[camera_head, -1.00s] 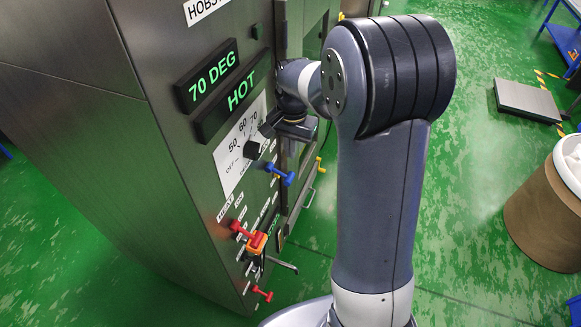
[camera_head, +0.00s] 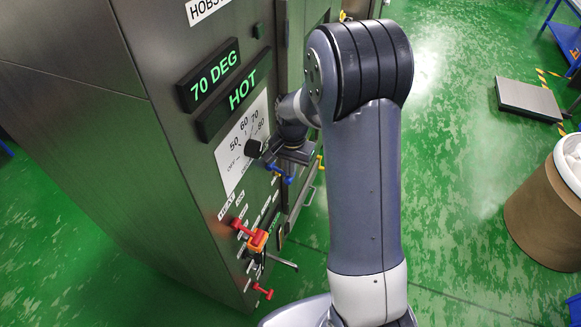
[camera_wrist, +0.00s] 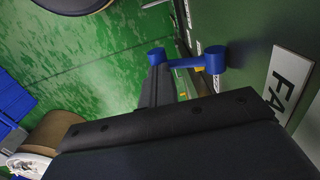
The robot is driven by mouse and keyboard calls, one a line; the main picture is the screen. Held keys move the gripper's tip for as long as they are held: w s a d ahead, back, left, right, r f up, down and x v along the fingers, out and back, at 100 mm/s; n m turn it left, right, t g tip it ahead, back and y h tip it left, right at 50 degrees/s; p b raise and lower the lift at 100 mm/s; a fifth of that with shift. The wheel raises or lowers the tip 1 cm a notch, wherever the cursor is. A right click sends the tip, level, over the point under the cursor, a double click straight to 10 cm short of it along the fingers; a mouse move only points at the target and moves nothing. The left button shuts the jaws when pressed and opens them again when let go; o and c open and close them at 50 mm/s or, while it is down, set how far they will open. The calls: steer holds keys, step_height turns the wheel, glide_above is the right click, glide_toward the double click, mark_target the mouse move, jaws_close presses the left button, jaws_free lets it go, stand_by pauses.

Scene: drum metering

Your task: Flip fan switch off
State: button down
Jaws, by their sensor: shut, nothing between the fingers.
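A blue T-shaped switch handle (camera_head: 280,173) sticks out from the steel cabinet front, below the dial. In the wrist view the blue handle (camera_wrist: 208,60) stands out from the panel, near a white label (camera_wrist: 290,82) reading "FA", its rest cut off. My gripper (camera_wrist: 158,70) is shut and empty. Its fingertips are at the outer end of the blue handle and overlap it in view; I cannot tell if they touch. In the head view my gripper (camera_head: 293,156) is just above the blue handle, partly hidden by my arm.
The cabinet (camera_head: 90,130) shows "70 DEG" and "HOT" displays and a dial knob (camera_head: 253,149). Red handles (camera_head: 263,292), an orange-red one (camera_head: 257,238) and a yellow one (camera_head: 320,160) are nearby. A brown drum (camera_head: 545,215) and grey platform (camera_head: 527,98) stand right on green floor.

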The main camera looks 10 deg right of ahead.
steer(key=shift+f+b, duration=0.65)
steer(key=shift+f, duration=0.25)
steer(key=shift+s+f, duration=0.15)
steer(key=shift+s, duration=0.1)
steer(key=shift+w+r+p, duration=0.15)
steer(key=shift+r+p, duration=0.5)
steer(key=shift+r, duration=0.3)
step_height(320, 180, up, 13)
steer(key=s+d+p, duration=0.1)
steer(key=d, duration=0.1)
steer(key=shift+s+d+p, duration=0.15)
steer(key=shift+s+p, duration=0.15)
steer(key=shift+s, duration=0.05)
